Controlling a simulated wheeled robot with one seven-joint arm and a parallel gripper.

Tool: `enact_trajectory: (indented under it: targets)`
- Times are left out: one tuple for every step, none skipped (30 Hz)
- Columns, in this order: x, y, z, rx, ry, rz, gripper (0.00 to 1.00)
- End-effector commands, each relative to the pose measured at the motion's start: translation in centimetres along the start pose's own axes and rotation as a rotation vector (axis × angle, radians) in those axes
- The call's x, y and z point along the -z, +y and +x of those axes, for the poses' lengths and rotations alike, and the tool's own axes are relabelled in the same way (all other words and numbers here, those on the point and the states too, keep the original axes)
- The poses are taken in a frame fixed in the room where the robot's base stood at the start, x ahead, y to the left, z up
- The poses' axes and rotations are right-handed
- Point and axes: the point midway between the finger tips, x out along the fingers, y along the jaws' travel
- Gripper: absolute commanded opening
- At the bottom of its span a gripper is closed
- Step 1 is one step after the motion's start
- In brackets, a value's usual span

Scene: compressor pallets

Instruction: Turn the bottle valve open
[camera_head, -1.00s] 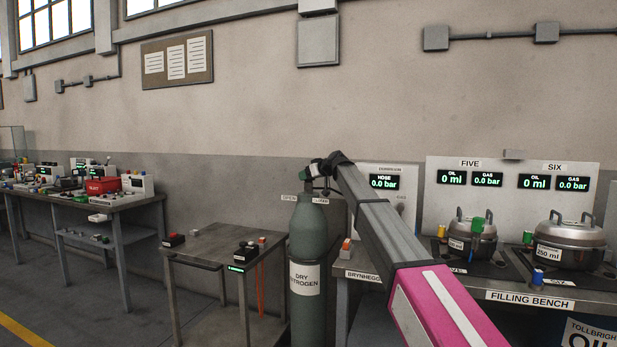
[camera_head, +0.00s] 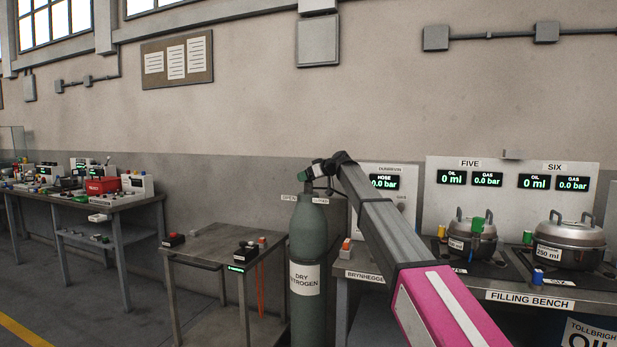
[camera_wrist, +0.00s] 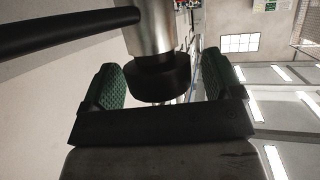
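The grey-green bottle (camera_head: 308,240), labelled dry nitrogen, stands upright between the small table and the filling bench. OPEN (camera_head: 289,198) and CLOSED labels flank its top; the second is partly covered. My gripper (camera_head: 308,174) is at the bottle's top and hides most of the valve in the head view. In the wrist view my gripper (camera_wrist: 163,84) has its green-padded fingers apart. A black collar (camera_wrist: 158,84) under a metal body (camera_wrist: 148,35) sits between them, with a gap on the right; contact on the left is unclear. A black bar (camera_wrist: 70,30) extends left from the metal body.
The filling bench (camera_head: 465,290) with pots and gauge panels is to the right, partly behind my arm. The hose display (camera_head: 384,182) reads 0.0 bar. A small table (camera_head: 205,245) stands left of the bottle. Floor further left is clear.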

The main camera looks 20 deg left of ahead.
Motion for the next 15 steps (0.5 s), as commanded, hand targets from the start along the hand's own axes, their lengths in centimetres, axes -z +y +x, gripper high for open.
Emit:
enact_trajectory:
  targets:
    - [0.0, 0.0, 0.0, 0.000, 0.001, 0.000, 0.84]
    - [0.1, 0.0, 0.0, -0.001, 0.001, 0.000, 0.84]
    - [0.1, 0.0, 0.0, -0.001, 0.001, 0.000, 0.84]
    - [0.1, 0.0, 0.0, -0.001, 0.002, 0.000, 0.84]
    - [0.1, 0.0, 0.0, -0.001, 0.002, 0.000, 0.84]
    - [0.1, 0.0, 0.0, -0.001, 0.002, 0.000, 0.84]
    - [0.1, 0.0, 0.0, -0.001, 0.002, 0.001, 0.84]
    - [0.1, 0.0, -0.1, -0.001, 0.002, 0.001, 0.84]
    - [0.1, 0.0, -0.1, -0.001, 0.003, 0.001, 0.84]
    - [0.1, 0.0, -0.2, -0.002, 0.003, 0.001, 0.84]
    - [0.1, 0.0, -0.4, -0.002, 0.003, 0.001, 0.84]
    - [0.1, 0.0, -0.6, -0.002, 0.003, 0.001, 0.84]
    - [0.1, 0.0, -0.8, -0.002, 0.003, 0.001, 0.84]
    - [0.1, 0.0, -1.1, -0.003, 0.003, 0.001, 0.84]
    - [0.1, 0.0, -1.5, -0.003, 0.003, 0.000, 0.84]
